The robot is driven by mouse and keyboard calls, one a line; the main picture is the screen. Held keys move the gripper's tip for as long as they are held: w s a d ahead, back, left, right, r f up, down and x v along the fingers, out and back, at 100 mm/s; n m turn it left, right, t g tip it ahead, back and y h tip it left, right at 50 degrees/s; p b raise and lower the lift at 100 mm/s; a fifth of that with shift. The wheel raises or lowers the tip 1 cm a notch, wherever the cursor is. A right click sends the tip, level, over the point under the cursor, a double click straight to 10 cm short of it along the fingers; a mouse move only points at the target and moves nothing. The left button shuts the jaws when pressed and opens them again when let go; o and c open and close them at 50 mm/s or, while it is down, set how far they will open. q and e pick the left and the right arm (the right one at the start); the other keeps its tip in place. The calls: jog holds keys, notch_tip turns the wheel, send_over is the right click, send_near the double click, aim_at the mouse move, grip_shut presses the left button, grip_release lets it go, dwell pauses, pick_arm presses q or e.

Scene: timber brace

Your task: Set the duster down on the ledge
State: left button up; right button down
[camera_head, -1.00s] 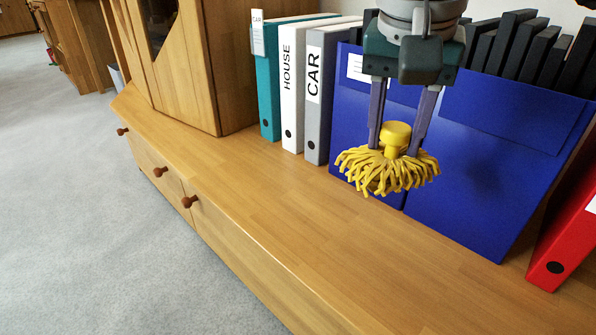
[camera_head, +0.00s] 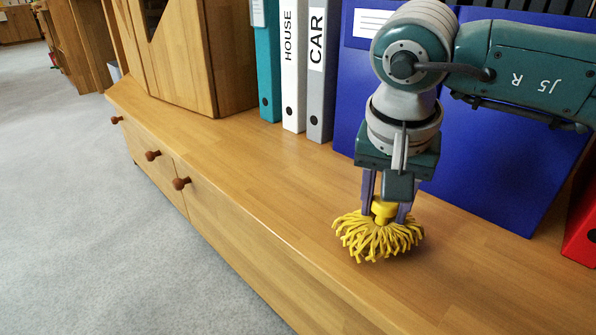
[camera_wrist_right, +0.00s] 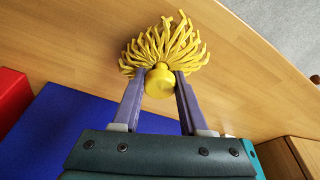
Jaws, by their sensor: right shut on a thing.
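The duster (camera_head: 378,236) has a yellow knob and a skirt of yellow strands. My right gripper (camera_head: 385,207) is shut on its knob from above, with the strands hanging below the fingers. The duster is over the wooden ledge (camera_head: 250,190), low and close to its surface; I cannot tell whether the strands touch the wood. In the right wrist view the duster (camera_wrist_right: 163,55) sits between the two fingertips (camera_wrist_right: 160,88), the knob between them and the strands spread over the wood behind. My left gripper is not in view.
Binders in teal (camera_head: 267,65), white (camera_head: 293,65) and grey (camera_head: 322,75) stand at the back. Blue folders (camera_head: 490,160) and a red binder (camera_head: 583,225) stand to the right. A wooden cabinet (camera_head: 205,60) is at the left. The ledge's middle and front are clear.

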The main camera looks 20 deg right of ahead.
notch_tip(320, 180, down, 2)
jog(key=shift+a, duration=0.1)
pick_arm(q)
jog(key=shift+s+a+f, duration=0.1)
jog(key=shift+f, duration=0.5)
pick_arm(e)
jog(key=shift+r, duration=0.1)
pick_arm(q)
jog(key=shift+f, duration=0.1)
pick_arm(e)
jog(key=shift+c, duration=2.2)
grip_release()
